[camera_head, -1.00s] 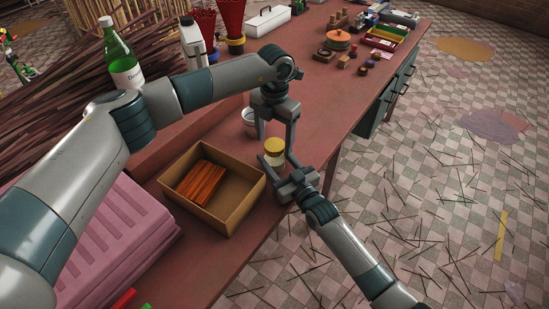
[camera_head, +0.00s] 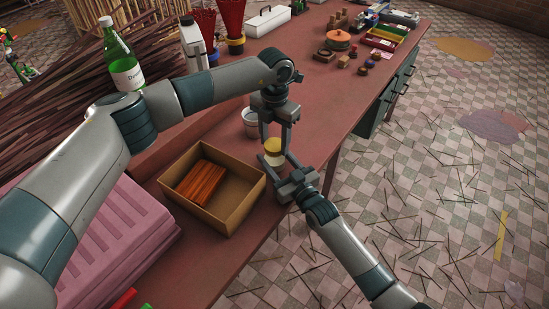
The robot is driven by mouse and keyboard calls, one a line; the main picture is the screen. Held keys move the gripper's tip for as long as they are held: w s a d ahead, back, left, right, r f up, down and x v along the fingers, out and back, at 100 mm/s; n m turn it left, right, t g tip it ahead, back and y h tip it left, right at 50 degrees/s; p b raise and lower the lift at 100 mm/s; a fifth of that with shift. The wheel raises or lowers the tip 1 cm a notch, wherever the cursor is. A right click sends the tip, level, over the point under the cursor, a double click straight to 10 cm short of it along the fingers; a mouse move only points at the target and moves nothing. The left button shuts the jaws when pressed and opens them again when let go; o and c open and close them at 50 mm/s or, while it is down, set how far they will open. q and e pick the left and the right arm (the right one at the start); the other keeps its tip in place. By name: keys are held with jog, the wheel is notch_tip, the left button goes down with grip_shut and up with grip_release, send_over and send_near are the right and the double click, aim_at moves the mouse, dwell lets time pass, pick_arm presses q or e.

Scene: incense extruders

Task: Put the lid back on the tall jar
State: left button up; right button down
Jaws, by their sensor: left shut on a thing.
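A small pale jar (camera_head: 274,159) stands near the table's front edge. Its yellow lid (camera_head: 273,146) sits at its top; I cannot tell whether it is fully seated. My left gripper (camera_head: 274,143) comes down from above and is shut on the lid, one finger on each side. My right gripper (camera_head: 275,161) reaches in from the lower right, with its fingers on either side of the jar. I cannot tell whether they touch it. The fingers partly hide the jar.
A cardboard box (camera_head: 240,205) with orange-brown sticks is just left of the jar. A grey-white cup (camera_head: 250,122) stands behind it. A green bottle (camera_head: 121,62) and a pink ridged block (camera_head: 115,245) are at left.

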pick_arm(q)
jog(key=o, duration=1.3)
jog(key=shift+c, duration=0.2)
jog(key=shift+r, duration=0.1)
notch_tip(320, 180, up, 12)
pick_arm(e)
jog(key=c, duration=0.7)
grip_release()
jog(key=shift+s, duration=0.1)
